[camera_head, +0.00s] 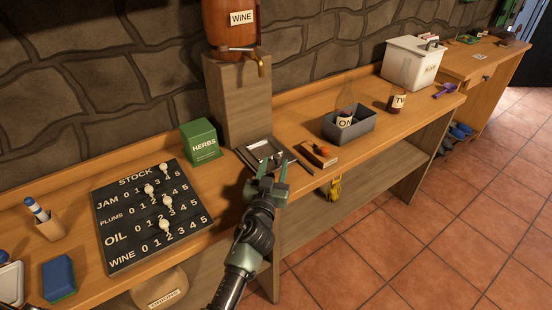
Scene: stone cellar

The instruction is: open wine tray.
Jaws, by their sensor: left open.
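A wooden barrel (228,27) labelled WINE sits on a wooden stand (238,100), with a brass tap (262,58) at its front. A flat, squarish grey metal tray (246,158) lies on the bench at the foot of the stand, below the tap. I take it for the wine tray; its near side is partly hidden by my gripper. My left gripper (273,170) is open, its fingers pointing away from me over or just in front of the tray's near edge. I cannot tell whether they touch it. My right gripper is not in view.
A green HERBS box (200,142) and a black stock board (117,243) with pegs stand left of the tray. On the right are a small wooden block (321,160), a grey bin (365,129), a jar (397,103) and a white box (403,68). Tiled floor lies open in front.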

